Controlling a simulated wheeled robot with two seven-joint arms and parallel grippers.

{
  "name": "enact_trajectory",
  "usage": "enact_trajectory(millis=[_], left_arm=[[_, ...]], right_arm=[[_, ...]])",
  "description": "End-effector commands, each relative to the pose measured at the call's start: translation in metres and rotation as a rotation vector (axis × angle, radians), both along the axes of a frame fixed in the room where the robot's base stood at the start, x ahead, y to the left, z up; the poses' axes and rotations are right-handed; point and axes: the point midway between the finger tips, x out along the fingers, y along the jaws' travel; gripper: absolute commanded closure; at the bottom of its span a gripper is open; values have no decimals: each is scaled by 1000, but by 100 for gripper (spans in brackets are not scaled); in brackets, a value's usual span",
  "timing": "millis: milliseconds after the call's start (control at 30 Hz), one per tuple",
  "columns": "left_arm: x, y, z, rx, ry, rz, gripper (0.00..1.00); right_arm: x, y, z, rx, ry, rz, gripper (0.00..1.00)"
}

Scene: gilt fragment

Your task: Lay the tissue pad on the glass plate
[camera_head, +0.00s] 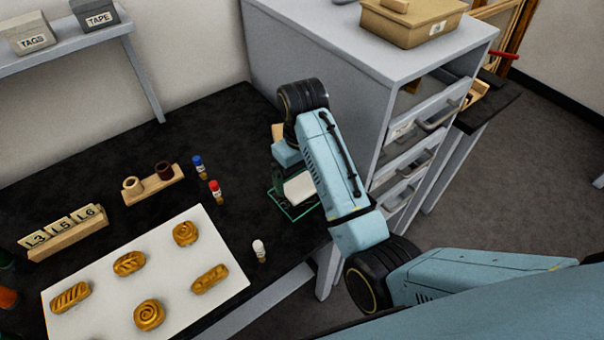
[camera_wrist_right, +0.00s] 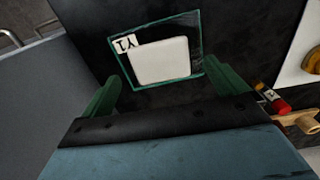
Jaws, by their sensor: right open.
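The glass plate (camera_head: 291,211) lies on the black bench near its front right edge, with green edges. It also shows in the wrist view (camera_wrist_right: 194,28), with an upside-down Y1 label (camera_wrist_right: 124,43) at one corner. The white tissue pad (camera_head: 299,187) appears to lie flat on the plate, within its outline in the wrist view (camera_wrist_right: 160,60). My right gripper (camera_wrist_right: 162,72) is open above the plate, its green fingers apart on either side and clear of the pad. In the head view my right arm hides part of the plate and pad. My left gripper is out of view.
A grey drawer cabinet (camera_head: 325,45) stands close right of the plate. Left are red (camera_head: 215,190), blue (camera_head: 199,165) and white-capped (camera_head: 259,249) vials, a wooden holder (camera_head: 153,185), and a white sheet (camera_head: 110,268) with several gilt fragments. A label rack (camera_head: 66,236) stands farther left.

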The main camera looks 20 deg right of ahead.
Motion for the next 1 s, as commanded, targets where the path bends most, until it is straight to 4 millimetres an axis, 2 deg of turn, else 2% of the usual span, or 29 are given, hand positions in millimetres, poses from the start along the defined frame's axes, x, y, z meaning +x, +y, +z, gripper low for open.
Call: enact_trajectory(millis=[33, 100, 600, 1000], left_arm=[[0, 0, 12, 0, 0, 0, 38], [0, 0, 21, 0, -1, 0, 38], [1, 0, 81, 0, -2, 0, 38], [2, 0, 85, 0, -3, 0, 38]], right_arm=[[0, 0, 12, 1, 0, 0, 2], [0, 0, 22, 0, 0, -1, 2], [0, 0, 84, 0, -1, -1, 2], [0, 0, 88, -1, 0, 0, 2]])
